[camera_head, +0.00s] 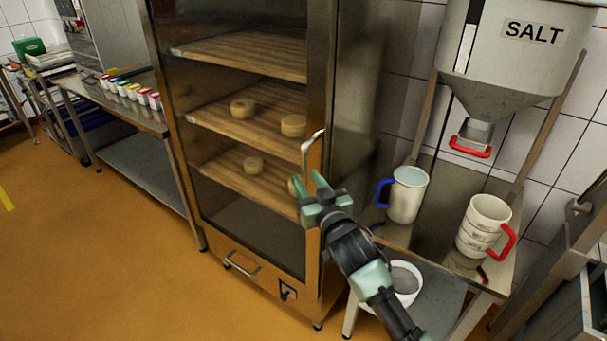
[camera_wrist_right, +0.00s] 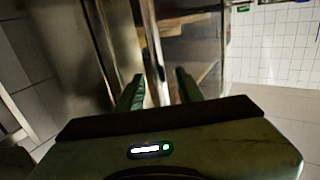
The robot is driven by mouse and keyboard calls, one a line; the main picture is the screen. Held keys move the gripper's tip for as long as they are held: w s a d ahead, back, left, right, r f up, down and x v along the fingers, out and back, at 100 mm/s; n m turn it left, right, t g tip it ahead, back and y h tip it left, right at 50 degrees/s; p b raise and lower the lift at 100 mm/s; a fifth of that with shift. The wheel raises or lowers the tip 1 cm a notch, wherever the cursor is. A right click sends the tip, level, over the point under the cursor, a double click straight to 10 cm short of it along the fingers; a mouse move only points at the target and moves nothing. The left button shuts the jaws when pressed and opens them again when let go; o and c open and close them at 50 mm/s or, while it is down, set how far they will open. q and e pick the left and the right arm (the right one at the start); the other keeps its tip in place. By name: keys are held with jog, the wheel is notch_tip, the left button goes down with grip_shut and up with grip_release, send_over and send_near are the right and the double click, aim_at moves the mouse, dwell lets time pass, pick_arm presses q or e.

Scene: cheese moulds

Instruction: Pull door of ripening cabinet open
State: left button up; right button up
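The ripening cabinet (camera_head: 316,60) is a tall steel cabinet with a glazed front. Its door (camera_head: 235,225) looks shut. The door handle (camera_head: 307,150) is a pale upright metal bar at the door's right edge. My right gripper (camera_head: 308,182) is open at the lower part of this handle, its green fingers pointing up at the door. In the right wrist view the two fingers (camera_wrist_right: 158,90) stand apart, and a bright upright metal bar (camera_wrist_right: 152,45) shows between them. I cannot tell whether they touch it. My left gripper is not in view.
Several round cheeses (camera_head: 242,107) lie on wooden shelves in the cabinet. At right, a table holds a white jug with blue handle (camera_head: 408,196) and stacked cups with red handle (camera_head: 484,227) under a salt hopper (camera_head: 515,45). A steel table (camera_head: 135,115) stands left. The front floor is clear.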

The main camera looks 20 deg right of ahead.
jog(key=shift+w+a, duration=0.1)
jog(key=shift+w, duration=0.95)
grip_shut()
dwell(0.7)
